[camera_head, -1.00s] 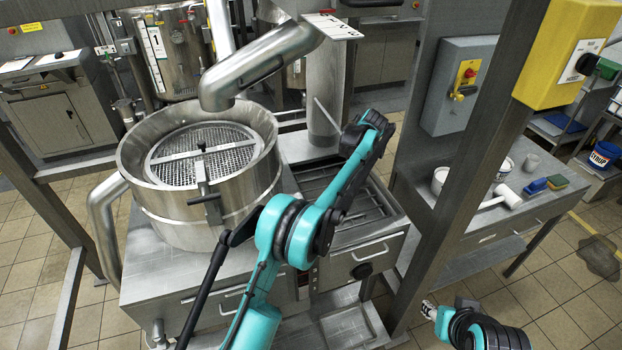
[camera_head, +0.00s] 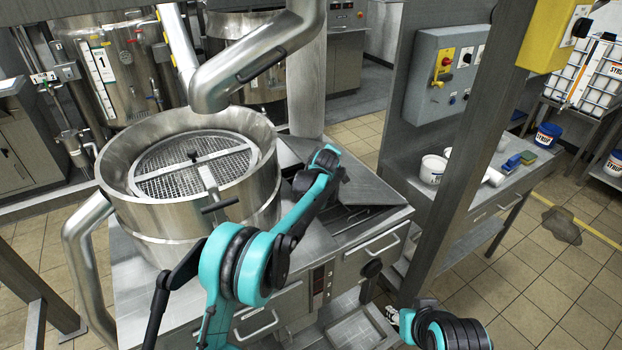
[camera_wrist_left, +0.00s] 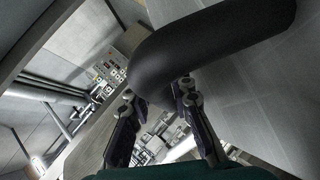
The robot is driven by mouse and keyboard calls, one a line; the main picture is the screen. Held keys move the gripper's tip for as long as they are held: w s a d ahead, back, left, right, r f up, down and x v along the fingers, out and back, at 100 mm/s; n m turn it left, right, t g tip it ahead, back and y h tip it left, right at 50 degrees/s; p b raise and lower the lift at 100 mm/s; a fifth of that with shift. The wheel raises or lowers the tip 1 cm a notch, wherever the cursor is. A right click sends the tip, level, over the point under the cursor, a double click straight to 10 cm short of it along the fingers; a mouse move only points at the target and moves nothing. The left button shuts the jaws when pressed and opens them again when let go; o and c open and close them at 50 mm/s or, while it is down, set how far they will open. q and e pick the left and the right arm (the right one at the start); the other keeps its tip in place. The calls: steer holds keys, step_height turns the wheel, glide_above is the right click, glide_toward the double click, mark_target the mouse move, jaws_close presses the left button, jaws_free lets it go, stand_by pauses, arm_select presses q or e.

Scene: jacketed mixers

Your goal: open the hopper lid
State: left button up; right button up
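A flat grey steel plate (camera_head: 372,187), which looks like the hopper lid, sits tilted over the box beside the mixer. Dark slats (camera_head: 343,217) show below its front edge. My left gripper (camera_head: 326,160) is at the far left of this plate in the head view. In the left wrist view a thick black curved handle (camera_wrist_left: 215,45) comes down to the fingertips of the left gripper (camera_wrist_left: 158,93). The fingers are apart, one on each side of its end; contact is unclear. My right gripper (camera_head: 394,316) is low in the head view, away from the plate, its fingers too small to read.
A round steel mixer (camera_head: 190,225) with a mesh guard (camera_head: 195,170) stands left of the box. A large bent pipe (camera_head: 255,60) hangs above it. A steel post (camera_head: 462,170) stands to the right, before a bench (camera_head: 470,205) with tubs.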

arm_select(q)
steer(key=shift+n+t+h, duration=0.4)
steer(key=shift+n+t, duration=0.1)
steer(key=f+b, duration=0.1)
steer(key=s+f+b, duration=0.1)
steer(key=f, duration=0.1)
steer(key=a+f+b, duration=0.1)
steer(key=shift+s+f, duration=0.15)
steer(key=shift+s, duration=0.1)
steer(key=shift+s+a+f+t+b, duration=0.15)
steer(key=shift+a+f+t+b, duration=0.15)
steer(key=shift+a+f+b, duration=0.2)
steer(key=shift+d+r, duration=0.1)
arm_select(e)
steer(key=f, duration=0.5)
steer(key=shift+d+f, duration=0.15)
steer(key=shift+d, duration=0.15)
arm_select(q)
steer(key=shift+s, duration=0.15)
steer(key=shift+p+v, duration=0.35)
steer(key=shift+v, duration=3.05)
steer(key=p+v, duration=0.1)
steer(key=v, duration=0.5)
steer(key=shift+s+a, duration=0.3)
steer(key=shift+s, duration=0.1)
arm_select(e)
steer(key=shift+r, duration=0.85)
steer(key=shift+f, duration=0.1)
